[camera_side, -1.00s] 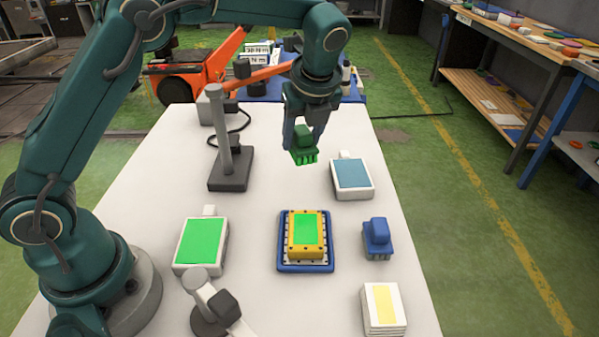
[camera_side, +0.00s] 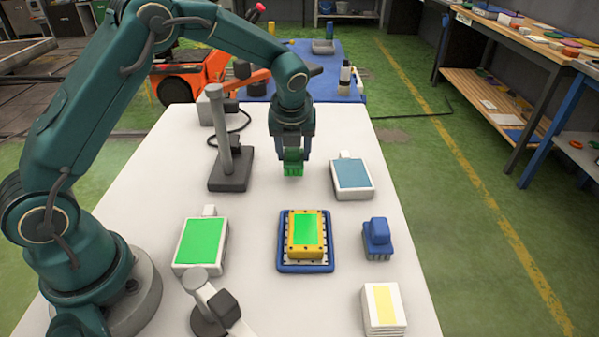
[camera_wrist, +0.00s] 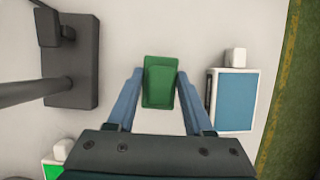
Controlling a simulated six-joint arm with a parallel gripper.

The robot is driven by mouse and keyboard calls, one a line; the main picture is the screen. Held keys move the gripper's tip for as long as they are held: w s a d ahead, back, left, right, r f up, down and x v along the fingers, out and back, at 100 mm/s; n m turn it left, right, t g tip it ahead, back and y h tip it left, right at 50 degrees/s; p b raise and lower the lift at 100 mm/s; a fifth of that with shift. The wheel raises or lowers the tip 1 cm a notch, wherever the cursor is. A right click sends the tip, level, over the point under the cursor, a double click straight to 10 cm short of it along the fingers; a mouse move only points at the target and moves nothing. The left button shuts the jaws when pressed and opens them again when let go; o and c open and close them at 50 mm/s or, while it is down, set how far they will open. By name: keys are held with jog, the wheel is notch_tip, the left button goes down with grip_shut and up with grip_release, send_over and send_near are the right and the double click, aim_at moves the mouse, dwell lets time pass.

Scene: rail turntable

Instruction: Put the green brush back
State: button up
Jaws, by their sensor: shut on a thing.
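The green brush (camera_side: 292,167) is between the fingers of my gripper (camera_side: 292,158), bristles down, above the white table at the far middle. My gripper is shut on it. In the wrist view the green brush (camera_wrist: 159,84) sits between the two blue-grey fingertips of my gripper (camera_wrist: 158,80). The white pad with a green face (camera_side: 201,243) lies at the front left. The white pad with a blue face (camera_side: 352,176) lies right of the brush. The blue brush (camera_side: 377,237) stands on the table at the right.
A blue-rimmed tray (camera_side: 283,263) holds a yellow block with a green top (camera_side: 306,233). A dark stand with a post (camera_side: 230,168) is left of my gripper. A small grey stand (camera_side: 214,305) and a white stack with a yellow stripe (camera_side: 382,308) are in front.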

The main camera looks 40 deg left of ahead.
jog(key=shift+f, duration=1.15)
jog(key=shift+f, duration=0.15)
jog(key=o, duration=1.2)
jog(key=v, duration=1.2)
jog(key=s+d+r+n+t+h, duration=0.1)
jog(key=s+n, duration=0.9)
jog(key=n, duration=0.3)
jog(key=s+d+r+n+t+h, duration=0.1)
jog(key=s+r+n+h, duration=0.1)
jog(key=s+n, duration=0.8)
jog(key=shift+s+d+r+n, duration=0.3)
jog(key=shift+d+n, duration=0.1)
jog(key=shift+n, duration=1.6)
